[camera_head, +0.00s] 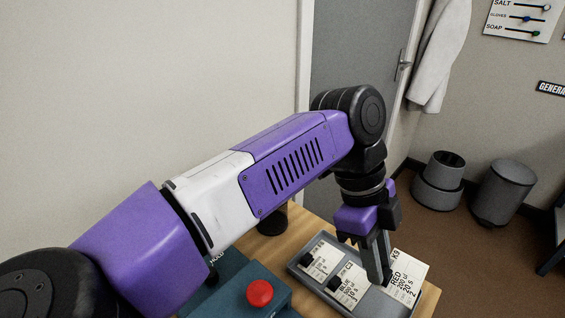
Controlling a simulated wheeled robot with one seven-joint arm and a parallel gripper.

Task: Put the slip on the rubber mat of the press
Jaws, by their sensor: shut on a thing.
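A white slip (408,272) printed K9, RED and 200 stands at the right end of the grey tray. My gripper (386,279) points down with its fingers shut at the left edge of this slip, on its dark tab. I cannot tell if the slip is clear of the tray floor. A teal device (236,268) with a red button (260,293) sits at the bottom, left of the tray, and seems to be the press. My arm covers part of it. I see no rubber mat.
The grey tray (310,279) holds two more slips with dark tabs, one marked BLUE (349,286) and one farther left (321,259). A dark round object (272,220) stands behind on the wooden bench (428,299). Bins (502,193) stand on the floor beyond.

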